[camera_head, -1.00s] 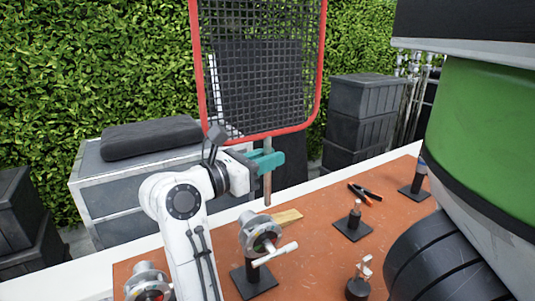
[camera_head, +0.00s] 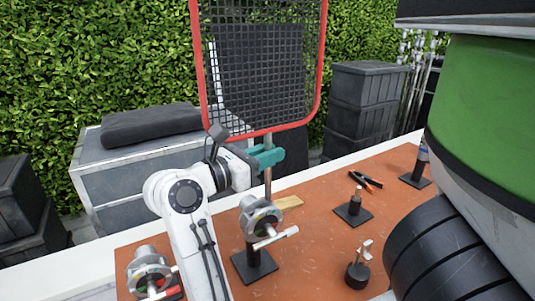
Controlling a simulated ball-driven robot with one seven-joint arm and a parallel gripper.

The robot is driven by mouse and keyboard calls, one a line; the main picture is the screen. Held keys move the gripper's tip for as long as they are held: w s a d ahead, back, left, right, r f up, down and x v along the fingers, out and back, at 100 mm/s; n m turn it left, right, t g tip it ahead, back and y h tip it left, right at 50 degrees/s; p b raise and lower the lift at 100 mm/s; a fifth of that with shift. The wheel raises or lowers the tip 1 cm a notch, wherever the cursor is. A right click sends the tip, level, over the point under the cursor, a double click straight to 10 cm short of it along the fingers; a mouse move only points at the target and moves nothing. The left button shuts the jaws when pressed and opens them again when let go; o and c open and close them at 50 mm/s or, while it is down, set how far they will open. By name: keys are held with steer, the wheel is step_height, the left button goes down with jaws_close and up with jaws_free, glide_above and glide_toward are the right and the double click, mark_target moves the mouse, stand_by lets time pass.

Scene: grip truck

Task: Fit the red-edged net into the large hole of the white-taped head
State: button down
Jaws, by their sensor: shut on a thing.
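The red-edged net (camera_head: 262,70) is a black mesh in a rounded red frame, held upright; its top is cut off by the picture. A thin metal stem (camera_head: 268,186) hangs from its lower edge. My gripper (camera_head: 266,157), with teal fingers, is shut on that stem just below the frame. The stem's lower end appears close to a round metal head with a white handle (camera_head: 262,217) on a black-based stand. Whether it touches or enters a hole I cannot tell. A second metal head (camera_head: 149,268) with a red part stands at the lower left. White tape is not clear on either.
The orange table (camera_head: 320,250) also holds small stands (camera_head: 354,208), (camera_head: 358,270) and (camera_head: 417,168), black-and-orange pliers (camera_head: 367,181) and a wooden piece (camera_head: 289,202). A large green-and-white body fills the right side. Grey crates (camera_head: 360,115) stand behind.

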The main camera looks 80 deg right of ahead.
mark_target(267, 186)
steer(key=shift+f+b, duration=2.4)
steer(key=shift+b, duration=0.85)
steer(key=shift+f+b, duration=0.35)
steer(key=shift+b, duration=0.1)
steer(key=shift+f+b, duration=1.25)
steer(key=shift+b, duration=0.5)
